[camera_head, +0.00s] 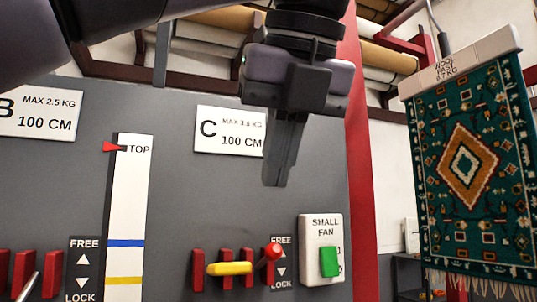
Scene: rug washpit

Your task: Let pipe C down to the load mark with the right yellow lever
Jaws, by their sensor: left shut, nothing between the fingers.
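My left gripper (278,165) is shut and empty, pointing down in front of the grey panel (180,190). It overlaps the right edge of the C sign (215,130). A yellow lever (230,268) lies roughly level across red blocks (198,270) below it, apart from the gripper. A red-knobbed lever (271,251) stands beside a FREE/LOCK label (281,271). A white scale (130,190) has a red pointer (114,147) at TOP, with blue and yellow marks lower down. Which pipe it belongs to, I cannot tell. No pipe is clearly marked C. My right gripper is out of view.
A green-patterned rug (470,170) hangs at the right from a white bar (460,62). A small fan switch (329,262) sits right of the levers. A red post (360,170) edges the panel. Rolled rugs (390,56) lie on a rack behind.

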